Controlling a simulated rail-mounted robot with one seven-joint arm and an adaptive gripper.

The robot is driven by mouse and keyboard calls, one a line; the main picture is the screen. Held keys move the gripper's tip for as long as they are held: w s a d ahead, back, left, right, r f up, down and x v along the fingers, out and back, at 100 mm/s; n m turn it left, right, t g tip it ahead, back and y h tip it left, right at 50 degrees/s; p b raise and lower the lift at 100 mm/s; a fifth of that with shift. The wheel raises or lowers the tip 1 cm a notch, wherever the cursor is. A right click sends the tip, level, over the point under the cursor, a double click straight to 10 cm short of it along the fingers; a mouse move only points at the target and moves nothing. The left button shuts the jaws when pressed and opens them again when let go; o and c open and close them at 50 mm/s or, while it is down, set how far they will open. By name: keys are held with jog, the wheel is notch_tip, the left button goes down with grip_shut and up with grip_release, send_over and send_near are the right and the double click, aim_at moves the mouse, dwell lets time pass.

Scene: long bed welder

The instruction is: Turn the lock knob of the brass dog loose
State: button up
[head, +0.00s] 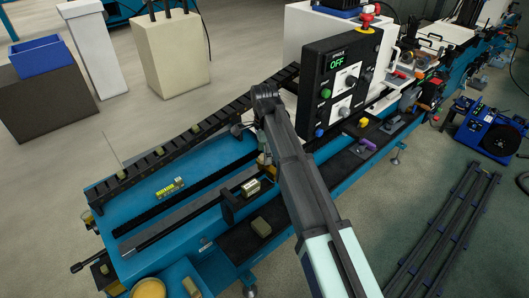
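A long blue welder bed (140,215) with dark rails runs from the lower left toward the upper right. A small brass-coloured part (263,163) shows at the left edge of my arm, over the bed; most of it is hidden, and I cannot tell whether it is the brass dog. A small brass-and-grey block (250,187) sits on the rail beside a dark disc (230,206). No lock knob can be made out. My arm crosses the bed from the bottom, and my gripper cannot be seen, so its hold and distance are hidden.
A black control panel (340,80) reading OFF stands on the bed right of my arm. A dark slotted rack (190,133) runs along the far side. Dark rails (445,235) lie on the floor at right.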

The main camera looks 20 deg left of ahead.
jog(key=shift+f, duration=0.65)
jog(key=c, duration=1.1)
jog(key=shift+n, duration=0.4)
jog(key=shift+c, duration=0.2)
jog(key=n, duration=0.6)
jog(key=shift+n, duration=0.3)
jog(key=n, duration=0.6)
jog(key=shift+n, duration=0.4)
